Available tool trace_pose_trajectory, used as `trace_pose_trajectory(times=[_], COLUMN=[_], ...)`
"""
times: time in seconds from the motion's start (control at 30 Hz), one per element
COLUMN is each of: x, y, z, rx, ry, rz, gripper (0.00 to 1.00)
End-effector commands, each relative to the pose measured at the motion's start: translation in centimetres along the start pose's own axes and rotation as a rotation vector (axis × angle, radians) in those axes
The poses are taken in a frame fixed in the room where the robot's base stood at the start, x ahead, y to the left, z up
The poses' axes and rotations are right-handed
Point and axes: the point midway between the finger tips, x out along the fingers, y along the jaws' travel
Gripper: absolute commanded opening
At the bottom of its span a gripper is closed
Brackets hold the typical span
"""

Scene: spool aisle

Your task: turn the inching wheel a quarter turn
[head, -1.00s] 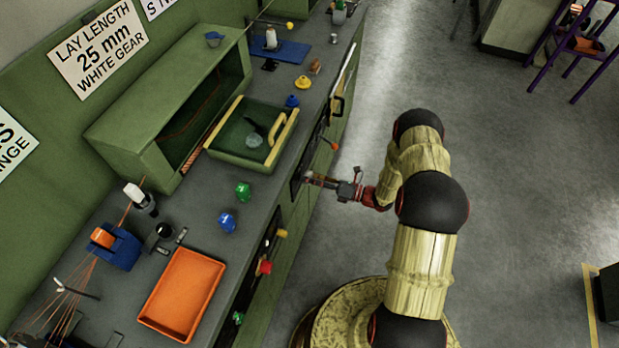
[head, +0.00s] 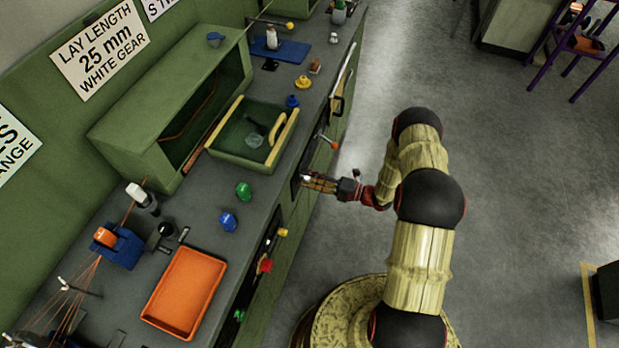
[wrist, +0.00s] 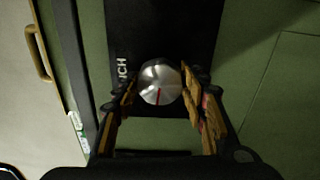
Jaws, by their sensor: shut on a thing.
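The inching wheel (wrist: 160,78) is a round silver knob with a red line on its face, on a black panel (wrist: 165,25) with the letters "CH" visible. The red line points down in the wrist view. My gripper (wrist: 159,92) is shut on the wheel, one wooden-looking finger at its left side and one at its right. In the head view my gripper (head: 318,184) reaches left to the front face of the green bench, and the wheel is mostly hidden by the fingers there.
An orange-tipped lever (head: 328,141) sticks out of the bench front just beyond my gripper. A brass-coloured handle (wrist: 37,52) is at the left in the wrist view. Nearer along the front are yellow, red (head: 265,266) and green knobs.

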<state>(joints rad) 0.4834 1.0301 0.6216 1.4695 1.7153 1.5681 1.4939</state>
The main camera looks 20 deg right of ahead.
Motion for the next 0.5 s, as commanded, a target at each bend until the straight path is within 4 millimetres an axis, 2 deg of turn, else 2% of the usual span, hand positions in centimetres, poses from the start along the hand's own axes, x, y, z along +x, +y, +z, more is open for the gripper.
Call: trace_pose_trajectory(times=[0.4,0.43,0.5], x=[-0.03,-0.03,-0.03], y=[-0.06,-0.06,-0.05], z=[0.12,0.12,0.11], rx=[0.005,0.005,0.005], ry=[-0.003,-0.003,-0.002], rz=[-0.002,-0.002,-0.002], gripper=[0.17,0.43,0.47])
